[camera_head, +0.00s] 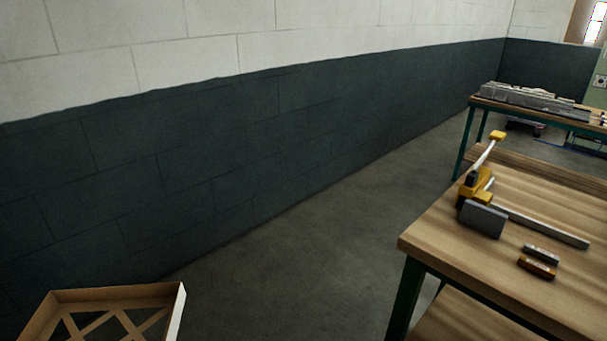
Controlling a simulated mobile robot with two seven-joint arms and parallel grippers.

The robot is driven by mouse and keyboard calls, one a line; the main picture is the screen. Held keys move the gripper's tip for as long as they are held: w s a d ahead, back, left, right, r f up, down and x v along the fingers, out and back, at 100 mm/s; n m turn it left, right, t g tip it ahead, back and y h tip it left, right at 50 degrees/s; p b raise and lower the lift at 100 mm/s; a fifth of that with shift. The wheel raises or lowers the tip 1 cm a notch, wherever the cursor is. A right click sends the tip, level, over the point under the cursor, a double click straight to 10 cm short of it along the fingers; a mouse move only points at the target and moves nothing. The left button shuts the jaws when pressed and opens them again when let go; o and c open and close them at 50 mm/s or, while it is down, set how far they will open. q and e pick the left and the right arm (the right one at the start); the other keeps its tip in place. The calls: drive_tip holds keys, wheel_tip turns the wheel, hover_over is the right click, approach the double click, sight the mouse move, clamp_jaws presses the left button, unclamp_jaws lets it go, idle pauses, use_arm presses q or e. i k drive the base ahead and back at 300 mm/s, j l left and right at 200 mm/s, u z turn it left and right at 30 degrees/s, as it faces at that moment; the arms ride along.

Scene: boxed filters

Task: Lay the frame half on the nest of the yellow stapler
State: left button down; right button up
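The yellow stapler (467,190) stands on the wooden table (560,200) at the right, with a raised lever ending in a yellow grip (497,136). A grey block (482,219) is at its front, and a pale bar (545,228) runs from it to the right. I cannot tell which part is the nest. A brown cardboard-like frame half (115,294) with crossing diagonal strips shows at the bottom left, cut off by the picture edge. It is well apart from the stapler, and what supports it is hidden. Neither of my grippers is in view.
Two small bars, one dark (541,254) and one orange-brown (537,268), lie on the table in front of the stapler. A second table (477,100) with grey stacked items (535,97) stands behind. Bare floor (290,265) separates the frame half from the near table.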

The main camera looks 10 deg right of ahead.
sight(540, 203)
drive_tip(key=k+z, duration=0.2)
drive_tip(key=z, duration=1.25)
